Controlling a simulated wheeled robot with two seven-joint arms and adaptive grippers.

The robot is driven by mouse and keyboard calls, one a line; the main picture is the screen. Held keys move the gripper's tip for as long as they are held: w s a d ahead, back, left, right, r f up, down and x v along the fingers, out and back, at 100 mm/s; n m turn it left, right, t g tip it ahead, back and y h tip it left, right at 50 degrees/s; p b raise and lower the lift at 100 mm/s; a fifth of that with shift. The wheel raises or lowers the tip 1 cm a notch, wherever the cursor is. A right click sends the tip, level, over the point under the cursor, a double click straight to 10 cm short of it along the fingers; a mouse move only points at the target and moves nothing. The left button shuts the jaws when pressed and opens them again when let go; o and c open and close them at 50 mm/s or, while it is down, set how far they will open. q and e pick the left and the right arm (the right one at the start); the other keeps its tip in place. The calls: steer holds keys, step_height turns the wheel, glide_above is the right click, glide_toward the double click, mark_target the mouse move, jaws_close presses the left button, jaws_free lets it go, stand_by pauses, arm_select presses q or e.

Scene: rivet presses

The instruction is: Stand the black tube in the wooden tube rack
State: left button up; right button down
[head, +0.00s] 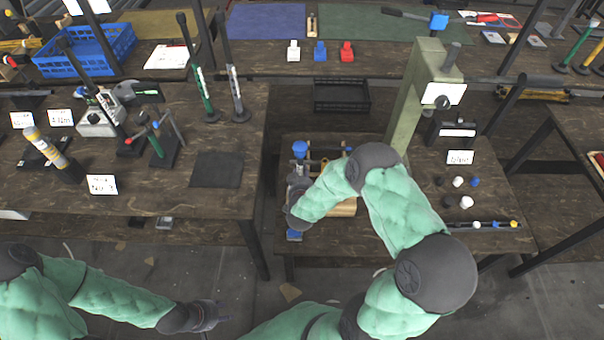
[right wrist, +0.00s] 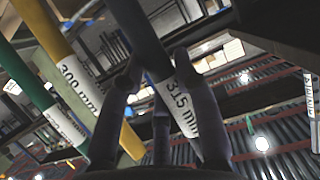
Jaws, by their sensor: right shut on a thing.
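My right gripper (head: 298,194) is over the front left of the press table, partly hidden behind my forearm. In the right wrist view its fingers (right wrist: 155,88) are shut on the black tube (right wrist: 140,35), which carries a white "315 mm" label. A yellow tube (right wrist: 60,45) labelled "300 mm" and a green tube (right wrist: 25,80) stand beside it on the left. Light wood, apparently the wooden tube rack (head: 345,208), shows beneath my right arm; most of it is hidden. Whether the black tube touches the rack cannot be told. My left gripper (head: 221,312) is empty and open, low over the floor.
A green press column (head: 407,105) rises behind my right arm. A blue-topped item (head: 300,148) stands close to my right gripper. Small black, white and blue caps (head: 457,182) lie at the table's right. The left table (head: 220,205) holds upright tools and a blue crate (head: 85,52) stands behind.

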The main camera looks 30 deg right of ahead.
steer(key=shift+f+b, duration=1.7)
steer(key=shift+f, duration=0.35)
steer(key=c, duration=0.9)
jaws_free()
steer(key=shift+o, duration=0.2)
steer(key=v, duration=1.2)
steer(key=s+a+f+n+g+y+p, duration=0.25)
steer(key=a+f+g+y, duration=0.2)
steer(key=a, duration=0.25)
steer(key=s+a+f+n+g+y+p, duration=0.1)
steer(key=s+a+f+g+y+p, duration=0.1)
steer(key=s+a+f+g+y, duration=0.45)
steer(key=s+a+f, duration=0.1)
steer(key=s+a, duration=0.3)
steer(key=shift+s+p, duration=0.35)
steer(key=shift+s, duration=0.65)
